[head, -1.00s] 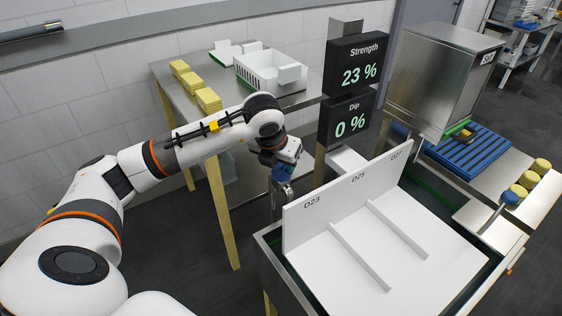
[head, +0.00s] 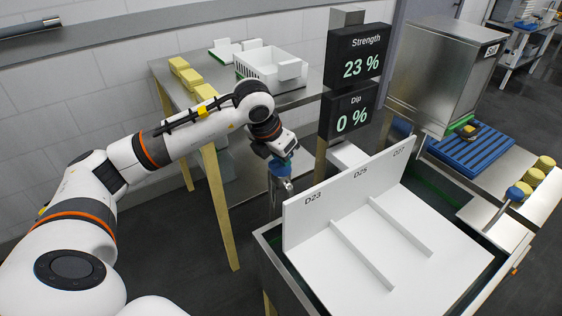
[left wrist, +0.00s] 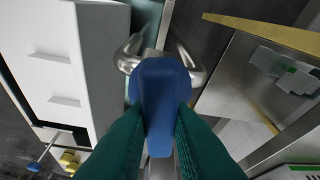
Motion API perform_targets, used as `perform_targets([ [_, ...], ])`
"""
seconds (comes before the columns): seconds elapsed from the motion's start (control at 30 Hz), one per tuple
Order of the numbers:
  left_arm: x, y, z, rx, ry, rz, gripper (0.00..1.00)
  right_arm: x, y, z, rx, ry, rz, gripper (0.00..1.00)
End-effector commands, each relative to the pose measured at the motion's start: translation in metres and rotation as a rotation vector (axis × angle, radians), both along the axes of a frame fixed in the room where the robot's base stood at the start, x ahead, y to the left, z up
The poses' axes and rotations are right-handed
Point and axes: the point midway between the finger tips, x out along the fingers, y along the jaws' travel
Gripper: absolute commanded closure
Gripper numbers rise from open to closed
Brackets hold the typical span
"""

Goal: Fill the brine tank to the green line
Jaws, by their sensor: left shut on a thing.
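My left gripper (head: 279,160) is shut on the blue tap handle (head: 280,169), beside the back left corner of the brine tank (head: 269,262). In the left wrist view the blue handle (left wrist: 160,92) lies between my green fingertips, with the curved steel tap (left wrist: 137,52) around and behind it. The white divided board (head: 375,245), marked D23, D25 and D27, covers most of the tank, so I cannot make out the water level or the green line. The display (head: 357,55) reads Strength 23 %, and the one below (head: 348,112) reads Dip 0 %. My right gripper is out of view.
A steel table (head: 215,85) at the back holds yellow blocks and a white crate (head: 262,66). The steel salt box (head: 440,75) stands right of the displays, above a blue slatted rack (head: 475,155). Yellow rounds (head: 543,163) and a blue-knobbed handle (head: 516,193) are at far right.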

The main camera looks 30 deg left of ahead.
Motion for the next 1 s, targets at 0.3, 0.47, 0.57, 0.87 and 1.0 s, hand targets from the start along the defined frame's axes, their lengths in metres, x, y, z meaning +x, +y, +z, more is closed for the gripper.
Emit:
perform_targets([
  [0.3, 0.001, 0.0006, 0.0002, 0.001, -0.005, -0.177, 1.0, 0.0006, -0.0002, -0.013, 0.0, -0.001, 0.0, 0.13],
  [0.47, 0.0009, 0.0006, 0.0008, 0.001, -0.004, -0.223, 1.0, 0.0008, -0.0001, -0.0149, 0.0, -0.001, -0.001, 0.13],
  [0.57, 0.0008, 0.0004, 0.0011, 0.001, -0.004, -0.239, 1.0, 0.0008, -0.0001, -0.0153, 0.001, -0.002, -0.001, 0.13],
  [0.87, 0.0007, 0.0002, 0.0016, 0.0, -0.004, -0.246, 1.0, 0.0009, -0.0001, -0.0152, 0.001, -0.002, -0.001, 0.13],
  [1.0, 0.0008, 0.0002, 0.0016, 0.001, -0.004, -0.245, 0.77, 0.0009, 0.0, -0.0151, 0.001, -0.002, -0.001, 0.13],
])
